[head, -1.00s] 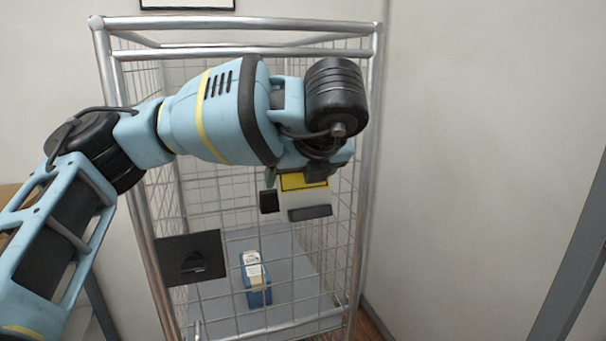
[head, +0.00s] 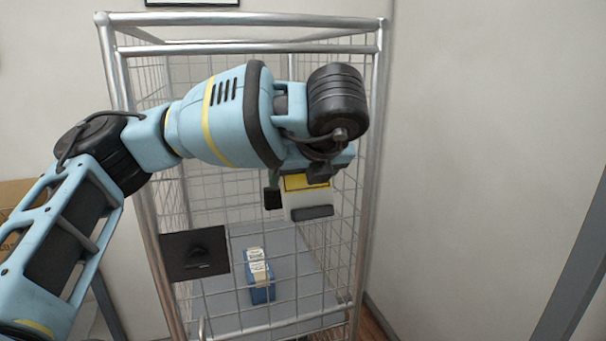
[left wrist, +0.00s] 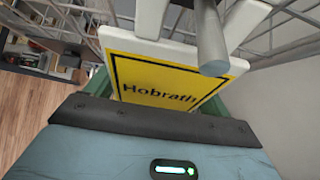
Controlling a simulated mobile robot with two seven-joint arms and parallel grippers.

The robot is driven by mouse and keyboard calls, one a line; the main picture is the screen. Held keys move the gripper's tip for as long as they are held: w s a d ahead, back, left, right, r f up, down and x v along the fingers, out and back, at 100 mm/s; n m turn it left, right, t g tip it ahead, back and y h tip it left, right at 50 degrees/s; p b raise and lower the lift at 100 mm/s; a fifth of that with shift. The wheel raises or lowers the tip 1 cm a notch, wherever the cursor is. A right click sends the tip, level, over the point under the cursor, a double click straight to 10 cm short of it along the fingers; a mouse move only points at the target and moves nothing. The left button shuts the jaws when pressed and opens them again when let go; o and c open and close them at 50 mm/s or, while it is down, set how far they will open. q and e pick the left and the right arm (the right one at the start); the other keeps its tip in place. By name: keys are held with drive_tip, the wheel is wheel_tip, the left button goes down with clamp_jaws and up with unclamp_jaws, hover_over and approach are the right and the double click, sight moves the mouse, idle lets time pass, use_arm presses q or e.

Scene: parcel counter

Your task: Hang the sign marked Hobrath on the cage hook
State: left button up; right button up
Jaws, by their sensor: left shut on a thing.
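The sign marked Hobrath (left wrist: 160,92) has a yellow face with a black border on a white plate. It also shows small, with its yellow part (head: 306,183), below my left wrist in the head view. My left gripper (head: 292,204) is shut on the sign, in front of the cage's wire front. In the left wrist view a grey round-ended rod (left wrist: 211,45), which looks like the cage hook, overlaps the sign's upper right. I cannot tell whether it touches the sign or passes through it. In the head view my arm hides the hook. My right gripper is not in view.
The wire cage (head: 376,120) has metal tube posts. A black plate (head: 182,262) with a knob is on its front at lower left. A blue box (head: 262,292) lies inside on the grey floor. A bare wall (head: 480,130) stands to the right.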

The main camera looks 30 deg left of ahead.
use_arm(q)
drive_tip(key=o, duration=1.3)
drive_tip(key=shift+v, duration=3.95)
